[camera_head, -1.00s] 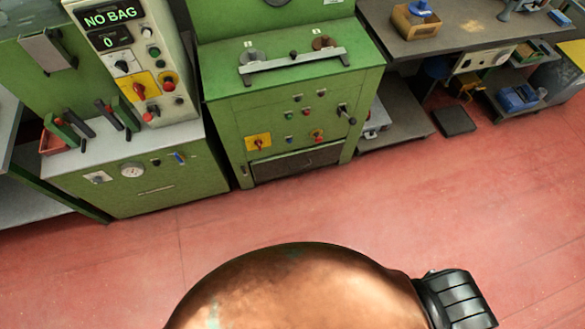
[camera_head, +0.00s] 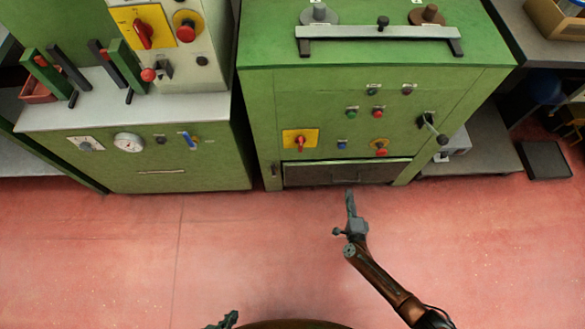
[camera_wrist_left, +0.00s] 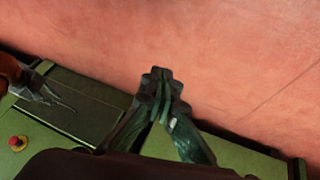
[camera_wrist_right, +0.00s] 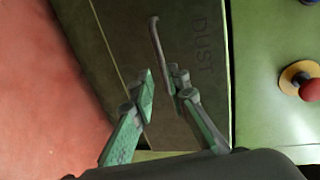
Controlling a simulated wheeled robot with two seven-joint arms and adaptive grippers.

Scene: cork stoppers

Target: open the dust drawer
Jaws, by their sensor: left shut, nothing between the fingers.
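The dust drawer (camera_head: 310,175) is a dark panel low in the green cabinet, and it looks closed. In the right wrist view its dark front (camera_wrist_right: 120,22) carries the word DUST and a thin bar handle (camera_wrist_right: 156,42). My right gripper (camera_head: 350,195) is just in front of the drawer. Its fingers (camera_wrist_right: 162,82) are apart, with the handle's lower end close to the right-hand finger; I cannot tell whether they touch. My left gripper (camera_head: 228,319) is at the bottom edge of the head view. Its fingers (camera_wrist_left: 161,85) are together and empty.
The green cabinet (camera_head: 400,90) has knobs, buttons and a side lever (camera_head: 432,128) above the drawer. A second green cabinet (camera_head: 180,170) stands to the left, with levers on top. A dark flat block (camera_head: 544,160) lies at the right. The red floor in front is clear.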

